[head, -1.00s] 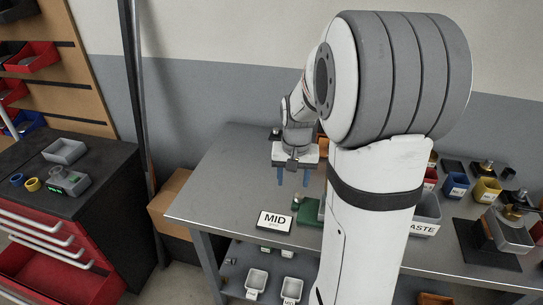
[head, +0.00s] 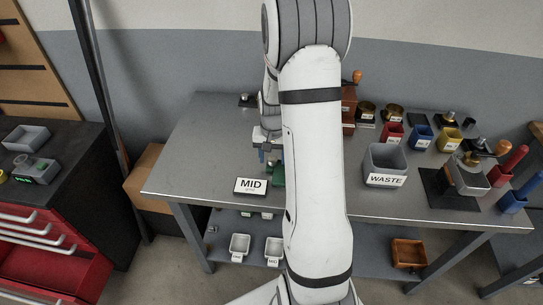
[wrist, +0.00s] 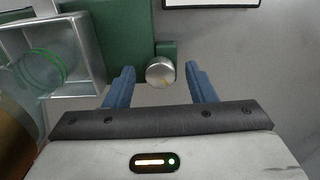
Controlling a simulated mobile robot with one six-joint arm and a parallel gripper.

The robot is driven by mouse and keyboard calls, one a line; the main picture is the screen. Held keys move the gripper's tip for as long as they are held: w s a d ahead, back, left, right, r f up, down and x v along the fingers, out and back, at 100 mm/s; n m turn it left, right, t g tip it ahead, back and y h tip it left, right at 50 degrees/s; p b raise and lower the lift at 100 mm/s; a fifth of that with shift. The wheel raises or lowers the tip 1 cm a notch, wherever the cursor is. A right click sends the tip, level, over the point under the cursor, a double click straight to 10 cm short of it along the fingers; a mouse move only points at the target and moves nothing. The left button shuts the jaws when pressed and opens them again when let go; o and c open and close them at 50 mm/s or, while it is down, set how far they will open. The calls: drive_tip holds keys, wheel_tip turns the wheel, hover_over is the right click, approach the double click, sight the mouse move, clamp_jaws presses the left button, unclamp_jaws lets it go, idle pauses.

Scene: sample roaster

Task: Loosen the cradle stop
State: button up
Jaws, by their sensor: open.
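A round silver knob (wrist: 160,71) with a small yellow mark sits on a green block in the wrist view; I take it to be the cradle stop. It belongs to the green device (wrist: 122,30), which also shows on the table in the head view (head: 278,176), mostly behind my arm. My gripper (wrist: 160,76) is open, with one blue finger on each side of the knob and a gap on both sides. In the head view my gripper (head: 266,154) is low beside the green device, partly hidden by my arm.
The grey WASTE bin (head: 386,165) stands to the right. The table's left part (head: 195,150) is bare.

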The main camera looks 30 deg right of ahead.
sight(273, 159)
drive_tip(key=shift+c, duration=0.3)
drive_tip(key=c, duration=0.9)
drive_tip(key=shift+w+n+b, duration=0.1)
drive_tip(key=shift+n+b, duration=0.5)
drive_tip(key=shift+n, duration=1.3)
drive_tip(key=o, duration=1)
drive_tip(key=shift+c, duration=0.2)
drive_tip(key=shift+r, duration=0.1)
wheel_tip(273, 159, up, 8)
drive_tip(key=shift+f+b, duration=0.25)
drive_tip(key=shift+b, duration=0.1)
drive_tip(key=shift+r, duration=0.1)
